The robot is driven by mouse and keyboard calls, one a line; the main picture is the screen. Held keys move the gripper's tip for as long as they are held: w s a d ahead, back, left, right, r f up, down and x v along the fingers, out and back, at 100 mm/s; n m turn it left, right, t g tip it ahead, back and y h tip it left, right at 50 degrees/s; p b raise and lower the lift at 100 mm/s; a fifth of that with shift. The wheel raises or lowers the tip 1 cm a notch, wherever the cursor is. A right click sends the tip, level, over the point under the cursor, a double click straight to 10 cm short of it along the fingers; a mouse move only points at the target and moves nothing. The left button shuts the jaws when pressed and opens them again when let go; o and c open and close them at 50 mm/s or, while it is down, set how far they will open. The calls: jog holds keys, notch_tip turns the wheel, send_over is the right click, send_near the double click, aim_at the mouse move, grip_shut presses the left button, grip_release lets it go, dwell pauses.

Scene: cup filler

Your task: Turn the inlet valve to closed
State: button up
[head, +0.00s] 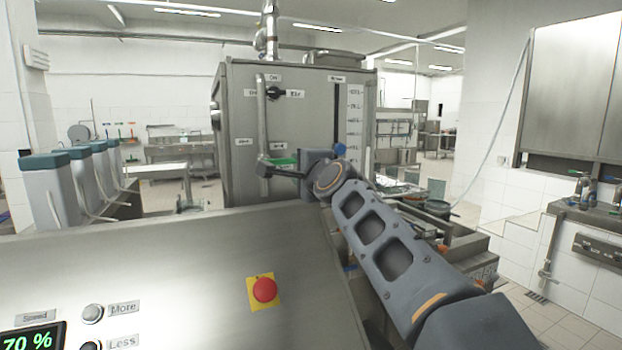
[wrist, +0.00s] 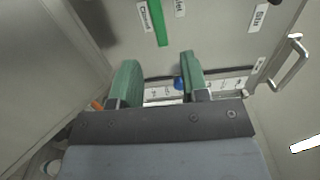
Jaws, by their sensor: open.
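The inlet valve's bright green lever (wrist: 158,22) shows at the top of the wrist view, against the grey panel of the tank. A "Closed" label (wrist: 144,15) is to its left and an "Inlet" label (wrist: 180,8) to its right. My gripper (wrist: 159,60) is open and empty, with its two green fingers apart. The lever's near end lies in line with the gap, a little past the fingertips; I cannot tell whether it touches them. In the head view my gripper (head: 283,173) is at the tank front, by the green lever (head: 283,160), partly covering it.
The tank (head: 305,105) has a black rotary knob (head: 275,93) higher up, a vertical bar handle (head: 262,110) and a level scale (head: 355,115). A blue knob (head: 340,150) is right of my gripper. A red emergency button (head: 265,289) is on the console (head: 200,260) in front.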

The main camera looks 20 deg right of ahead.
jog(key=s, duration=0.5)
jog(key=shift+s+d, duration=0.2)
jog(key=shift+s, duration=0.1)
